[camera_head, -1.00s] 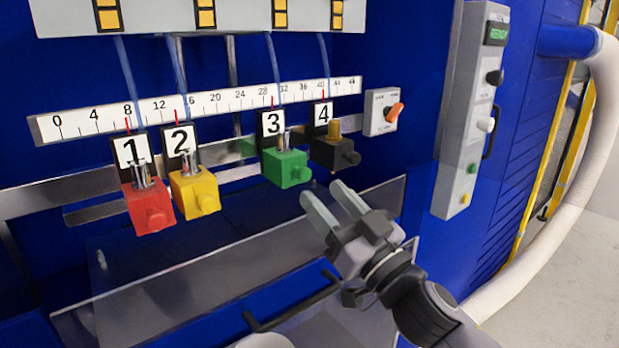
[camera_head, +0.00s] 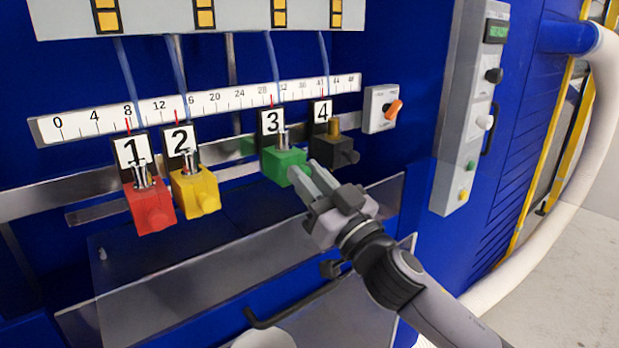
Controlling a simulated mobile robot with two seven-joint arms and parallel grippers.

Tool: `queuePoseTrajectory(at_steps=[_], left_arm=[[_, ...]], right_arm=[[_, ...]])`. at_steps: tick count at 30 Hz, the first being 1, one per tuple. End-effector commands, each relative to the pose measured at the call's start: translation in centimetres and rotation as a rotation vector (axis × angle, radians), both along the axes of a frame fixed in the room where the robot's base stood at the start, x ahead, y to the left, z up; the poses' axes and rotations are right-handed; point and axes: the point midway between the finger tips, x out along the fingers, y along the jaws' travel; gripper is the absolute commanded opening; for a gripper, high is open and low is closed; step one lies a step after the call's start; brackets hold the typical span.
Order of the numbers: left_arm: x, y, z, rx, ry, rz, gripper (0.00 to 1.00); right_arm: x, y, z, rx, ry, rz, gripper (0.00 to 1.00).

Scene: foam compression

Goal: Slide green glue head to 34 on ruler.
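The green glue head (camera_head: 283,164), labelled 3, hangs on the rail below the white ruler (camera_head: 215,100). Its red pointer stands between 28 and 32. My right gripper (camera_head: 305,171) is at the front lower right of the green head, with its fingertips at the head's front knob. The fingers hide most of the knob, and I cannot tell whether they are closed on it. My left gripper is not in view.
The black head 4 (camera_head: 331,152) is close to the right of the green one. The yellow head 2 (camera_head: 195,192) and red head 1 (camera_head: 150,207) are to the left. A switch box with an orange knob (camera_head: 394,110) and a grey control panel (camera_head: 468,110) are at right.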

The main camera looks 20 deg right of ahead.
Motion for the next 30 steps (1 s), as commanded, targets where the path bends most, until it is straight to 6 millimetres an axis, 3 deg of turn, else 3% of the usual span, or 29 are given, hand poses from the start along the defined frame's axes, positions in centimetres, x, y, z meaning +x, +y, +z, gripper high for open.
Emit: queuePoseTrajectory(at_steps=[4, 12, 20, 21, 23, 30], left_arm=[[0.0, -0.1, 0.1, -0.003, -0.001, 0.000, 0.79], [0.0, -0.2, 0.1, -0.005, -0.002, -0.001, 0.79], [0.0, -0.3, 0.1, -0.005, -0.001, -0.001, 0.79], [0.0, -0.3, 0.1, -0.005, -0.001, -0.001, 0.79], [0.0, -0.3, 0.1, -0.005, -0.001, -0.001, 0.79], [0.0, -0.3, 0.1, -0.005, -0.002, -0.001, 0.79]], right_arm=[[0.2, -0.5, -0.1, -0.001, 0.002, -0.002, 0.00], [1.5, -4.2, -0.1, -0.001, 0.002, -0.004, 0.00], [1.5, -4.3, -0.1, 0.000, 0.001, -0.002, 0.00], [1.5, -4.3, -0.1, 0.000, 0.001, -0.001, 0.28], [1.5, -4.3, -0.1, 0.000, 0.001, -0.001, 0.47], [1.5, -4.2, 0.0, 0.000, 0.000, 0.000, 0.49]])
